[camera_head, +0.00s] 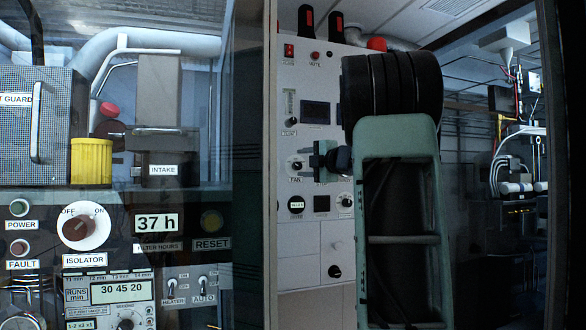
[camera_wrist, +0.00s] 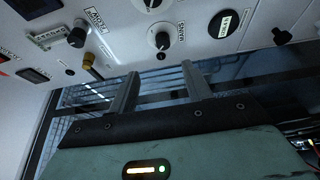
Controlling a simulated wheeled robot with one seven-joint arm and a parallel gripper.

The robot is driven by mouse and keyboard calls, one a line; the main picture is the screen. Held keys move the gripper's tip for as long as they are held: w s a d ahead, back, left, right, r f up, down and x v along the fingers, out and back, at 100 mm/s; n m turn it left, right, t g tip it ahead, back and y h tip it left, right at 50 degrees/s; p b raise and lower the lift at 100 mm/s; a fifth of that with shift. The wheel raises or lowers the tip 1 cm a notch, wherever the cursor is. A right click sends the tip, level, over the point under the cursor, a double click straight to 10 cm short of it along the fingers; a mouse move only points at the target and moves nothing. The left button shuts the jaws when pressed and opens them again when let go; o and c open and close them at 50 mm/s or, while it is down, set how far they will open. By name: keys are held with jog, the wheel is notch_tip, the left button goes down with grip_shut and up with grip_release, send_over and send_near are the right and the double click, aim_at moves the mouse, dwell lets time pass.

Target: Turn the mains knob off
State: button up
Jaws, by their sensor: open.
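In the wrist view, a dark round knob (camera_wrist: 162,41) sits on a white dial beside a small label that appears to read MAINS. Its pointer direction is too small to read surely. My gripper (camera_wrist: 160,82) is open, with nothing between its two fingers. The fingertips point towards the panel on either side of the knob's line and look apart from it. In the head view, my teal and black arm stands before the white panel (camera_head: 310,245) and hides part of it. I cannot tell which knob there is the mains knob.
Near the mains knob are another dial knob (camera_wrist: 150,4), a round black gauge (camera_wrist: 225,22), a black knob (camera_wrist: 77,38) and a brass-coloured fitting (camera_wrist: 91,66).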

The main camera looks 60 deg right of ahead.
jog(key=shift+b+v, duration=0.3)
jog(key=shift+v, duration=1.95)
